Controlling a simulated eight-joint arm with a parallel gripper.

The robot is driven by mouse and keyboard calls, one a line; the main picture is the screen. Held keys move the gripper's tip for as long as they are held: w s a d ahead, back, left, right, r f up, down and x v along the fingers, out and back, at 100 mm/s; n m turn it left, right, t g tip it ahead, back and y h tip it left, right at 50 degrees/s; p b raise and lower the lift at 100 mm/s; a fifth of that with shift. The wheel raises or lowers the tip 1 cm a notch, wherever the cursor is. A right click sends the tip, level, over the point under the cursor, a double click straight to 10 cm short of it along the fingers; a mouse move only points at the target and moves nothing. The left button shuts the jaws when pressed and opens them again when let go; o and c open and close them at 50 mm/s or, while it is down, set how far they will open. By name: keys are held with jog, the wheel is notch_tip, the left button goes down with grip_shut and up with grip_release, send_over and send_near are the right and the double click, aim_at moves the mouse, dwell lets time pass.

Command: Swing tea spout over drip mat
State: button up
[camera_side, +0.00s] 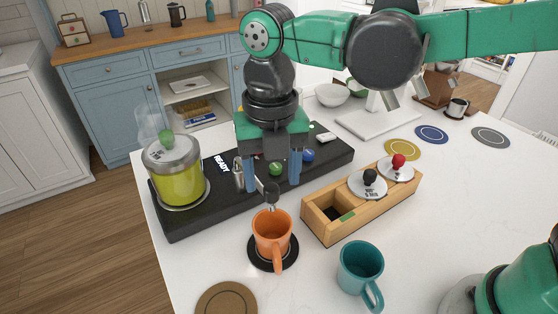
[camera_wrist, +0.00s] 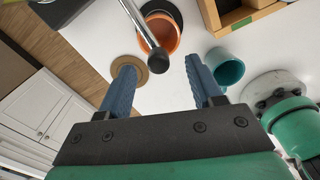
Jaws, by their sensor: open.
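The tea spout is a thin metal tube with a black end (camera_side: 271,191) on the black station. In the wrist view the spout (camera_wrist: 157,58) comes in from the top, and its black tip lies between my finger ends, overlapping an orange mug's edge. The orange mug (camera_side: 272,232) stands upright on the round black drip mat (camera_side: 258,262); the wrist view also shows the mug (camera_wrist: 167,27). My gripper (camera_side: 272,186) is open, pointing down, its blue fingers on either side of the spout with gaps visible (camera_wrist: 160,64). Whether either finger touches the spout I cannot tell.
A glass jar of yellow-green tea (camera_side: 175,180) stands on the station's left end. A wooden box (camera_side: 325,232) with two lids (camera_side: 368,185) is right of the mug. A teal mug (camera_side: 360,265) and a brown coaster (camera_side: 226,299) are in front.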

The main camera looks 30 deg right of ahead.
jog(key=shift+r, duration=1.8)
